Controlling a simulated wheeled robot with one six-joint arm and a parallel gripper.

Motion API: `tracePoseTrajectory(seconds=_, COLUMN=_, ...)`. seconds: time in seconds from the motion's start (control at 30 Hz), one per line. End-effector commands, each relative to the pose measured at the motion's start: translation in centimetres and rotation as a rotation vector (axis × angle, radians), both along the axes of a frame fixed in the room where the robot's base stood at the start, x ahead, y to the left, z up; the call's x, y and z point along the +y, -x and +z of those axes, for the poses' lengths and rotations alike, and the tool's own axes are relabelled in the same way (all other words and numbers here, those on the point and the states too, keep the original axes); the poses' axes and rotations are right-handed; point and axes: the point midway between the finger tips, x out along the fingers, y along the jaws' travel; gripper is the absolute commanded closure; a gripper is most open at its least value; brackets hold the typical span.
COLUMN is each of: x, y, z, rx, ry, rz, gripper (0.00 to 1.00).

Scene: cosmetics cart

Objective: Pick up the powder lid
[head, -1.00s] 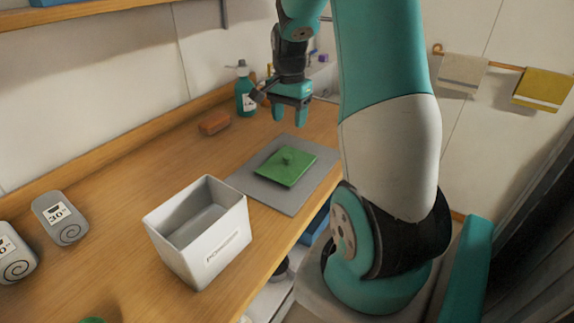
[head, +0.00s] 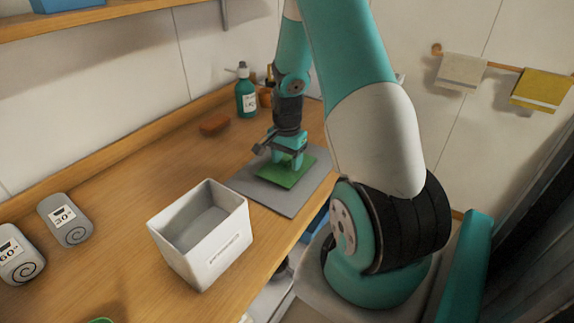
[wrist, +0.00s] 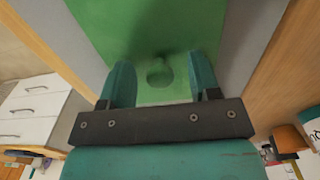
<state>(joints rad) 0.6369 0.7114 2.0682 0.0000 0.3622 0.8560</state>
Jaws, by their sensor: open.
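The powder lid (head: 298,179) is a flat green square with a round knob. It lies on a grey mat (head: 258,192) on the wooden counter. In the wrist view the lid (wrist: 140,30) fills the upper middle, and its knob (wrist: 159,73) shows between the fingers. My gripper (head: 287,163) is right over the lid, pointing down, and hides the knob in the head view. In the wrist view my gripper (wrist: 160,80) is open, with one teal finger on each side of the knob and a gap to both. I cannot tell whether the fingertips touch the lid.
A white box (head: 203,245), open at the top, stands at the front of the counter (head: 130,204). A brown bar (head: 214,125) and a green bottle (head: 246,97) stand towards the wall. Two grey labelled items (head: 65,221) (head: 20,262) lie at the left.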

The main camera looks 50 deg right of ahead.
Motion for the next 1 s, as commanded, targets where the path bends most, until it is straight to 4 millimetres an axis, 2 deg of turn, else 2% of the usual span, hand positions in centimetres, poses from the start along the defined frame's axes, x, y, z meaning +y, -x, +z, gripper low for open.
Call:
tracePoseTrajectory(seconds=0.1, x=0.0, y=0.0, z=0.0, rx=0.0, ry=0.0, rz=0.0, gripper=0.43)
tracePoseTrajectory(seconds=0.13, x=0.0, y=0.0, z=0.0, rx=0.0, ry=0.0, rz=0.0, gripper=0.48)
tracePoseTrajectory(seconds=0.33, x=0.0, y=0.0, z=0.0, rx=0.0, ry=0.0, rz=0.0, gripper=0.94)
tracePoseTrajectory(seconds=0.37, x=0.0, y=0.0, z=0.0, rx=0.0, ry=0.0, rz=0.0, gripper=0.96)
tracePoseTrajectory(seconds=0.77, x=0.0, y=-0.1, z=0.7, rx=-0.002, ry=0.002, rz=0.0, gripper=0.96)
tracePoseTrajectory(seconds=0.87, x=-0.1, y=-0.1, z=1.9, rx=-0.004, ry=0.003, rz=0.0, gripper=0.96)
tracePoseTrajectory(seconds=1.0, x=-0.1, y=-0.1, z=5.1, rx=-0.007, ry=0.005, rz=0.0, gripper=0.96)
